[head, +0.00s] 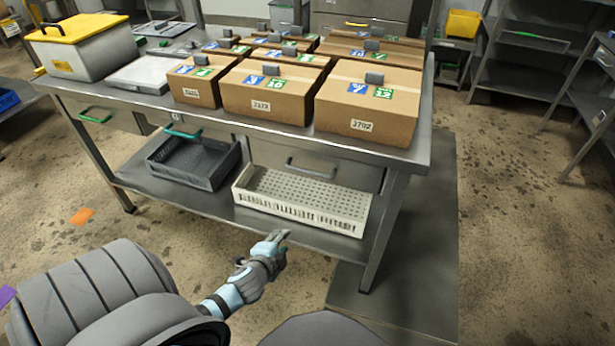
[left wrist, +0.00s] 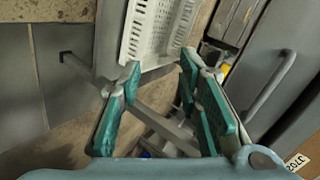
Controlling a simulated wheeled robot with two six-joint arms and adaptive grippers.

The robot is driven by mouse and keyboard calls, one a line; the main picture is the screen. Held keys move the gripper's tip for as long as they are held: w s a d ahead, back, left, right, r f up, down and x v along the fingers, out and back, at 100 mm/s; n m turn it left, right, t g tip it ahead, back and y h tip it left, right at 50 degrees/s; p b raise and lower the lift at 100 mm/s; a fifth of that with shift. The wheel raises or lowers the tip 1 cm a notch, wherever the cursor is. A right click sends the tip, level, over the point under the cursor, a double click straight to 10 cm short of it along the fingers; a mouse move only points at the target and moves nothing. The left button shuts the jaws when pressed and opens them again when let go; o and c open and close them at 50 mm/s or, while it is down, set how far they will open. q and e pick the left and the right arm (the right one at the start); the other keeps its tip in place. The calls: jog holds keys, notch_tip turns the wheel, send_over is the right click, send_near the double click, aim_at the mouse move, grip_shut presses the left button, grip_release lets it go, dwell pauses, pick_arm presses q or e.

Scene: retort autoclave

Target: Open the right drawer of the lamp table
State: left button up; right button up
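The steel table (head: 422,150) stands in front of me. Its right drawer (head: 352,174) has a grey bar handle (head: 310,169), and its front looks flush with the table, so it appears closed. In the left wrist view a grey bar handle (left wrist: 270,88) on a grey panel runs slantwise at the right. My left gripper (head: 278,238) is below and in front of the right drawer, apart from the handle. In the left wrist view the fingers of this gripper (left wrist: 160,68) are spread, with nothing between them. My right gripper is not in view.
Several cardboard boxes (head: 268,95) stand on the tabletop. A white perforated crate (head: 345,224) and a dark crate (head: 185,182) sit on the lower shelf, beneath the drawers. Two further drawers have green handles (head: 183,133). The floor right of the table is clear.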

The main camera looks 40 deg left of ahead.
aim_at(310, 174)
pick_arm(q)
jog(key=w+r+m+t+y+b, duration=0.15)
jog(key=w+r+m+t, duration=0.3)
jog(key=r, duration=0.95)
jog(key=shift+n, duration=0.45)
jog(key=b+x, duration=0.1)
jog(key=x, duration=0.3)
jog(key=b+x, duration=0.1)
jog(key=x, duration=0.4)
jog(key=d+b+x, duration=0.1)
jog(key=x, duration=0.3)
jog(key=shift+w+a+f, duration=0.1)
jog(key=shift+w+f, duration=0.3)
jog(key=shift+w, duration=0.15)
jog(key=shift+w+a, duration=0.1)
jog(key=shift+w, duration=0.2)
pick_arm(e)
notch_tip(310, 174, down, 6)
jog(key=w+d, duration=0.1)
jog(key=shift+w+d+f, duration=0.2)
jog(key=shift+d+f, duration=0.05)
pick_arm(q)
jog(key=shift+h, duration=0.35)
grip_shut()
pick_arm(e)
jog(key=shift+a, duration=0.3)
